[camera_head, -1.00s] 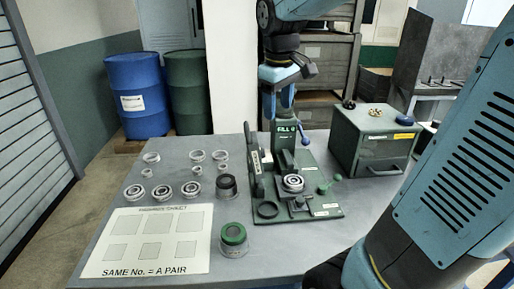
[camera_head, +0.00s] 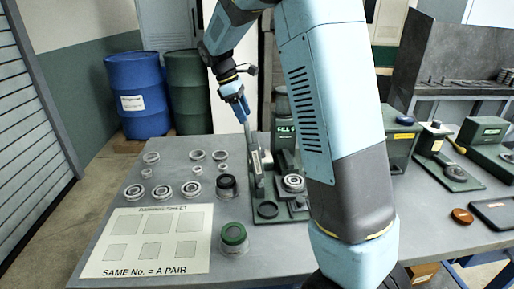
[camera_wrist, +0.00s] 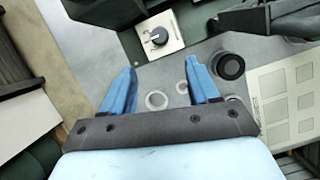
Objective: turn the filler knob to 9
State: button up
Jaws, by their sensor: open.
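A black round knob (camera_wrist: 158,36) on a square white dial plate (camera_wrist: 172,28) shows at the top of the wrist view, and I take it to be the filler knob. Its marks are too small to read, so I cannot tell its setting. My gripper (camera_wrist: 161,68) is open, its two blue fingers apart with nothing between them. The knob lies beyond the fingertips, not touched. In the head view my gripper (camera_head: 244,114) hangs above the table, left of the green machine (camera_head: 284,131). My arm hides much of that machine, and I cannot make out the knob there.
Several bearing rings (camera_head: 162,191) lie on the grey table's left side, beside a white pairing sheet (camera_head: 152,241). A green-topped cup (camera_head: 233,235) and a dark cup (camera_head: 226,183) stand near the machine. A green cabinet (camera_head: 402,143) stands at right.

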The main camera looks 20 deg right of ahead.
aim_at(259, 150)
jog(key=x, duration=1.4)
jog(key=shift+w+f, duration=0.1)
jog(key=shift+w, duration=0.1)
